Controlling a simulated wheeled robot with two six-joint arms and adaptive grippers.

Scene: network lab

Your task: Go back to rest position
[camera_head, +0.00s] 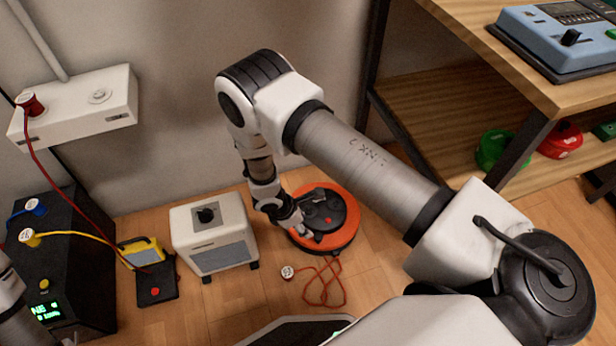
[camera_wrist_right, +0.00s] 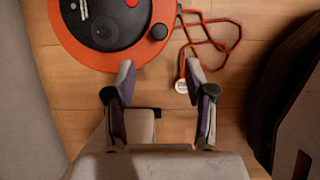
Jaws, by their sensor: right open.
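My right arm reaches across the head view, and its gripper (camera_head: 296,224) hangs low beside the round orange-and-black device (camera_head: 345,233). In the right wrist view the two fingers (camera_wrist_right: 159,74) are spread apart with nothing between them. The device's orange rim (camera_wrist_right: 66,42) lies just beyond the fingertips there. A white plug (camera_head: 288,271) on a red cable (camera_head: 325,290) lies on the floor near the gripper; the plug also shows by one fingertip in the wrist view (camera_wrist_right: 181,86). Part of my left arm shows at the lower left edge; its gripper cannot be made out.
A white box (camera_head: 222,263) stands left of the right gripper. A black powered unit (camera_head: 75,280) with yellow and blue plugs is at the left, below a white wall box (camera_head: 75,108). A wooden shelf table (camera_head: 455,90) stands at the right. Some floor at lower centre is clear.

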